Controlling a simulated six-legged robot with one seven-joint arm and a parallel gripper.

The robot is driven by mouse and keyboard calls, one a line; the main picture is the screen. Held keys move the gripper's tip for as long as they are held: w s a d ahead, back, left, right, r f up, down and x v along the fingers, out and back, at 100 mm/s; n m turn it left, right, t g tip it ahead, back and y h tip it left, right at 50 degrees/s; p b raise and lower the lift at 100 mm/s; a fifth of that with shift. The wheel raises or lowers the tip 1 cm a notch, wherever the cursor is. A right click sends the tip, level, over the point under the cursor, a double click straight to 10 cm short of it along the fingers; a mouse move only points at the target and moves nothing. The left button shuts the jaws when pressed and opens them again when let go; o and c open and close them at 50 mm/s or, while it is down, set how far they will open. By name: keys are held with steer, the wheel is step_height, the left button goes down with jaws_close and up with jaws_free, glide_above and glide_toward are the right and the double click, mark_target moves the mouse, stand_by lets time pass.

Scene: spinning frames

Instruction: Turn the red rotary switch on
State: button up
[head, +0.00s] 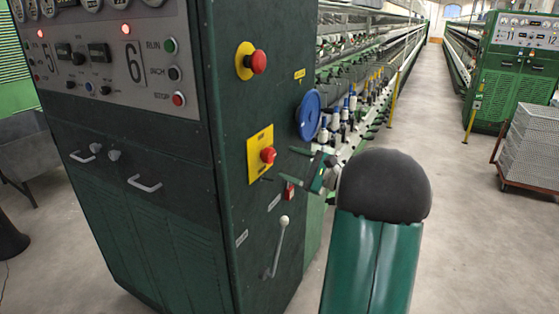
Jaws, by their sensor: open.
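A red knob (268,155), which looks like the rotary switch, sits on a square yellow plate (258,170) on the side panel of the green machine cabinet. Its exact turn position is too small to read. My gripper (285,165) is just right of the knob in the picture, with its two fingers apart and pointing left toward the panel. The gap between the fingers looks empty. The fingertips look apart from the knob, though the exact distance is hard to tell. The dark rounded joint of my arm is in the foreground and hides part of my forearm.
A red mushroom button (258,62) on a yellow base is higher on the panel. A blue handwheel (309,116), a small red device (289,191) and a white-knobbed lever (279,246) are close to my gripper.

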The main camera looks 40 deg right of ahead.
steer(key=v, duration=0.8)
steer(key=shift+s, duration=0.2)
steer(key=shift+d, duration=0.1)
steer(key=w+a+n+g+y, duration=0.25)
steer(key=a+n+g, duration=0.75)
steer(key=a, duration=1.8)
steer(key=s+a+f+n+g+h, duration=0.2)
steer(key=s+a+n+h, duration=0.6)
steer(key=s+a+n, duration=0.5)
steer(key=shift+s+a+f+h, duration=0.2)
steer(key=shift+s+f+h, duration=0.2)
steer(key=shift+f, duration=0.35)
steer(key=shift+o, duration=0.6)
steer(key=shift+r, duration=0.1)
